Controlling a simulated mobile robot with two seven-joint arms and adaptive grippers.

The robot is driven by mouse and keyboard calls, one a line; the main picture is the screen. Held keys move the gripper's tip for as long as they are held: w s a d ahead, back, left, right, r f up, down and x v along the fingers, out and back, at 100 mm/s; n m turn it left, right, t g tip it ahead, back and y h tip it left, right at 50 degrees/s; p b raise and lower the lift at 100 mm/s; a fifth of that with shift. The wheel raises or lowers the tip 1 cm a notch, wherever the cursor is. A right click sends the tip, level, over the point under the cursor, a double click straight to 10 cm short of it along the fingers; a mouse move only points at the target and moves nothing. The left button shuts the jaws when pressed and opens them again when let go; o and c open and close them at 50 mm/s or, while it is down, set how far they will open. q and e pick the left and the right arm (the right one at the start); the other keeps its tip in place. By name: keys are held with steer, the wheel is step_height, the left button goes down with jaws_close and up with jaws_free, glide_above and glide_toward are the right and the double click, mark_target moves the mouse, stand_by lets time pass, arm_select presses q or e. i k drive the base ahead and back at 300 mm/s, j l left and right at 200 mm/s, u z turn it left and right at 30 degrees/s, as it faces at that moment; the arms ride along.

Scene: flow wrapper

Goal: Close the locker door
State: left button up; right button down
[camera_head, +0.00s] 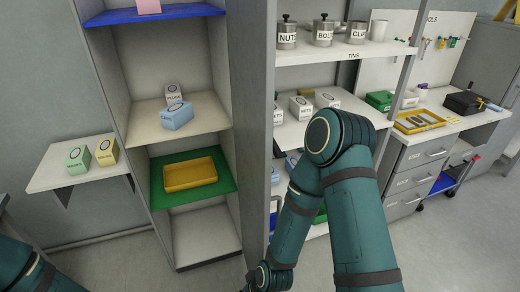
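The tall grey locker (205,245) stands open at the left centre, with its shelves showing. A tall grey panel (253,90) runs along its right side. I cannot tell for certain whether this is the door swung open or the side wall. My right arm bends in front of the shelving to the right of this panel, and its forearm reaches down to the bottom edge near the panel's foot. My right gripper is out of the frame. Only a piece of my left arm shows at the bottom left corner, and its gripper is out of the frame.
Inside the locker are boxes (178,115) and a yellow tray (190,173) on a green shelf (223,183). A side shelf (50,173) at left holds two boxes. Shelving (330,52) with tins stands at right, beside a drawer bench (425,152). Floor shows at lower right.

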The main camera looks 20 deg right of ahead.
mark_target(252, 24)
steer(key=l+u, duration=0.4)
steer(key=l, duration=1.5)
